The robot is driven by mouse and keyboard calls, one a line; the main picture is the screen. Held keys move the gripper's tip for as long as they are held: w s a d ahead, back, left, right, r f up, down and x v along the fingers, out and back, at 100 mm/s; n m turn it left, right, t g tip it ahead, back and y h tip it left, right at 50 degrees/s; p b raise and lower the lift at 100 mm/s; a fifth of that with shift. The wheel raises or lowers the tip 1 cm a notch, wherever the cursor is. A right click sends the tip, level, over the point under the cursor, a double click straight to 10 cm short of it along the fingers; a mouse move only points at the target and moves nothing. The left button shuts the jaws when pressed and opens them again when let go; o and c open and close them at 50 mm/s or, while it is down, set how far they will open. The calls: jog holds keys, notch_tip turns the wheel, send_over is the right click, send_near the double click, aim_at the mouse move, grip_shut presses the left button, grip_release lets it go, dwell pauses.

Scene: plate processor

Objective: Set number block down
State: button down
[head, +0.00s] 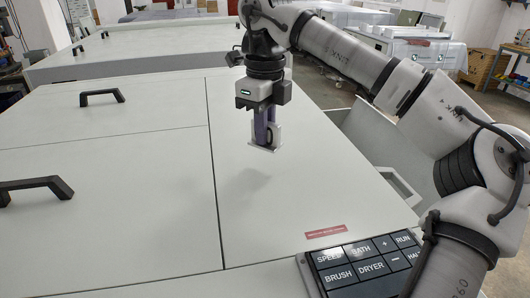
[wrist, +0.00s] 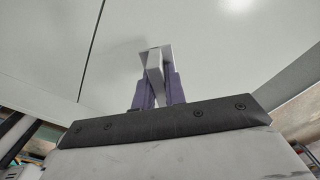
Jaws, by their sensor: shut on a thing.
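My gripper (head: 266,136) is above the right-hand white lid panel of the machine, fingers pointing down. Its purple fingers are shut on a small white number block (head: 263,149), which has a dark marking on its visible side. In the head view the block hangs over the panel, with a soft shadow on the surface to its lower left; I cannot tell the exact gap. In the wrist view the block (wrist: 155,62) sits between the two purple fingers (wrist: 157,88), its plate-like part at the tips.
The white panel (head: 290,200) around the block is clear. A button console (head: 365,262) and a red label (head: 325,231) are at the front right. Black handles (head: 102,97) stand on the left lids. An open-topped grey bin (head: 385,150) is beyond the right edge.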

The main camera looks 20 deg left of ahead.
aim_at(265, 168)
jog(key=shift+f+p, duration=0.3)
jog(key=shift+f, duration=2.45)
jog(key=shift+f, duration=0.15)
jog(key=c, duration=1.5)
grip_release()
jog(key=shift+o, duration=0.2)
notch_tip(265, 168, up, 12)
jog(key=shift+r+b, duration=0.2)
jog(key=shift+b, duration=0.25)
